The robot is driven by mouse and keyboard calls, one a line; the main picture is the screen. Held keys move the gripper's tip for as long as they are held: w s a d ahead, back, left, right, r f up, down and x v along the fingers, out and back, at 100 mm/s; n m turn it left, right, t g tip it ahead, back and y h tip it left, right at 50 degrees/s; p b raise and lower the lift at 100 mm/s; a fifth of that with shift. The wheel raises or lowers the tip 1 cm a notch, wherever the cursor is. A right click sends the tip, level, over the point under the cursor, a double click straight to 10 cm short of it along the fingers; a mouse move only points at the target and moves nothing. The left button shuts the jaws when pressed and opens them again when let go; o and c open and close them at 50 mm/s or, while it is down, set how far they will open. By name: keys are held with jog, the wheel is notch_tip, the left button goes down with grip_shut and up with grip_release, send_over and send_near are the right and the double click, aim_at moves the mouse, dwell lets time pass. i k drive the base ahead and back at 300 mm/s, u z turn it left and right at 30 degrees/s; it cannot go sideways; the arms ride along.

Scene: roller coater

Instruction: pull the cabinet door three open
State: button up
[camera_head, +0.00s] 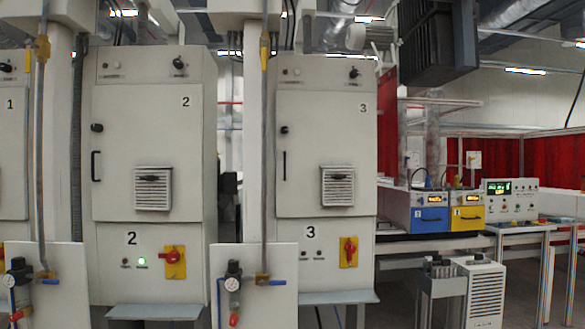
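The door of cabinet three (321,200) is the grey door marked 3 in the middle of the head view, and it looks shut. A dark vertical handle (284,165) sits on its left side, with a dark latch (284,130) above it. A louvred vent (338,187) is on its lower right. Below the door are another 3, small indicators and a red rotary switch (348,251) on a yellow plate. My gripper is not in view.
Cabinet two (150,130) stands to the left with its door shut. A pillar with a pipe (263,120) and a white panel with a gauge (255,285) stand in front, left of cabinet three. Blue (416,215) and yellow (466,212) units sit on a bench at right.

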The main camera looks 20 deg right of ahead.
aim_at(327, 130)
jog(key=u, duration=0.85)
jog(key=i, duration=0.9)
jog(key=z, duration=0.35)
